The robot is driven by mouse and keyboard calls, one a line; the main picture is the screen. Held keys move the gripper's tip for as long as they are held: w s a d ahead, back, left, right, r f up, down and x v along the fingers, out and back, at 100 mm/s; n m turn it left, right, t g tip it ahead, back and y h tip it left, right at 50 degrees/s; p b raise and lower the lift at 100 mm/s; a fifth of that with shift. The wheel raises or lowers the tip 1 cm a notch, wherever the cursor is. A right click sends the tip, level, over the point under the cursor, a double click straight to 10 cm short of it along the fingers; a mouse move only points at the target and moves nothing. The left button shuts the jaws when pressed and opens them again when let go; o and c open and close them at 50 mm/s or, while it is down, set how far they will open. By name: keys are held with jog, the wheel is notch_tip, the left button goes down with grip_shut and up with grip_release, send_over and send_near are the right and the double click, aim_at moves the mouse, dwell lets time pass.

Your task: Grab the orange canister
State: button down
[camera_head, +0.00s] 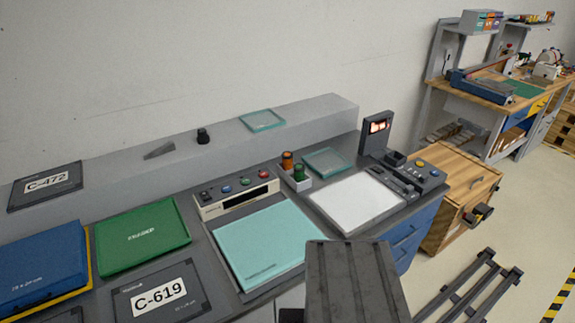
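The orange canister (287,162) is small and upright at the back of the workbench. It stands in a small white holder (297,184), just behind a dark green canister (299,173), which hides part of its lower body. My gripper's fingers are not in view. A dark grey block at the bottom centre looks like part of my own arm, apart from the canister and in front of it.
Left of the holder is a control panel (235,195) with coloured buttons. A teal pad (262,243) lies in front, a white panel (357,201) to the right, and a glass tray (328,161) behind. A raised grey ledge (300,116) runs along the back.

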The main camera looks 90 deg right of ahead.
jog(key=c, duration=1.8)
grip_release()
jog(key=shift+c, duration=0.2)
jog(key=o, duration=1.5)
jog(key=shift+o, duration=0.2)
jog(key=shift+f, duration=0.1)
